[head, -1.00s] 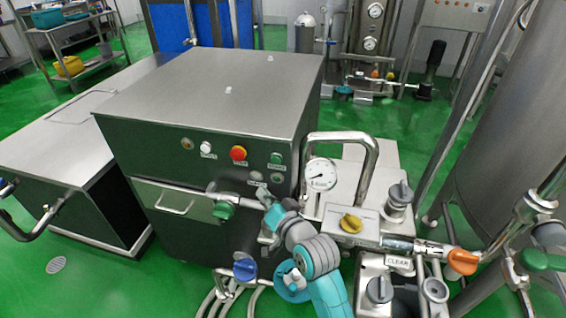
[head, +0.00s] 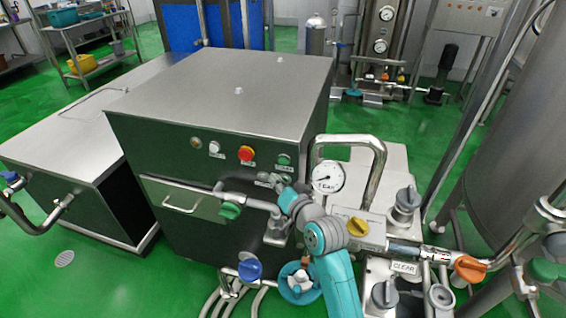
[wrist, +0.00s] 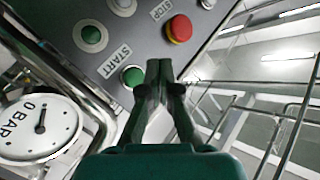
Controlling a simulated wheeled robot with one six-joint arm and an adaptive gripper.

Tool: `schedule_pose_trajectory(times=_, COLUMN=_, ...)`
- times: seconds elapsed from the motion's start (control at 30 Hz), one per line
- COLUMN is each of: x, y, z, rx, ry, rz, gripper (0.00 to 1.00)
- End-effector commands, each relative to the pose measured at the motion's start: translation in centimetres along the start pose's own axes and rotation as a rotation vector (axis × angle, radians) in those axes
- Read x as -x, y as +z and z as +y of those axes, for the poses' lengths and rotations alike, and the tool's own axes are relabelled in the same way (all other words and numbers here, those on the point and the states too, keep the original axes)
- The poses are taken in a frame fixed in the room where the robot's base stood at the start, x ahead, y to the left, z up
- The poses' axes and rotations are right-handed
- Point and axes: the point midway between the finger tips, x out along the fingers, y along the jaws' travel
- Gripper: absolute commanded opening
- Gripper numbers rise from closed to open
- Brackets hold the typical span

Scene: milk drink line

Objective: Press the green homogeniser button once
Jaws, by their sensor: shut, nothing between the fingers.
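The steel machine cabinet (head: 215,90) carries a control panel on its front. A green button (head: 284,159) sits at the panel's right end; in the wrist view it shows as a green button labelled START (wrist: 132,76). A second, darker green button (wrist: 92,38) sits below it on the panel; in the head view my gripper seems to hide it. My gripper (head: 279,183) is shut and empty in front of the panel. In the wrist view its fingertips (wrist: 160,65) appear close beside the START button; I cannot tell whether they touch anything.
A red STOP button (head: 246,153) and a white button (head: 214,147) lie left of the green one. A pressure gauge (head: 328,177) and steel pipe stand close on the right. A green-handled valve (head: 230,209) and a blue one (head: 250,270) sit in front.

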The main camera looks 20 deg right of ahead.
Motion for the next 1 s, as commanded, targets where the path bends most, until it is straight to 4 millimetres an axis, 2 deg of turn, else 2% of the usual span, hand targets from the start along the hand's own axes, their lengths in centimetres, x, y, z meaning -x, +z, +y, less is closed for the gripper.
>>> schedule_pose_trajectory(times=0.2, x=-1.8, y=-1.4, z=1.3, rx=-0.001, ry=0.001, rz=0.001, gripper=0.0)
schedule_pose_trajectory(times=0.4, x=-2.7, y=-2.0, z=1.9, rx=0.0, ry=0.0, rz=0.001, gripper=0.0)
schedule_pose_trajectory(times=1.0, x=-2.9, y=-2.1, z=2.1, rx=0.0, ry=0.0, rz=0.0, gripper=0.0)
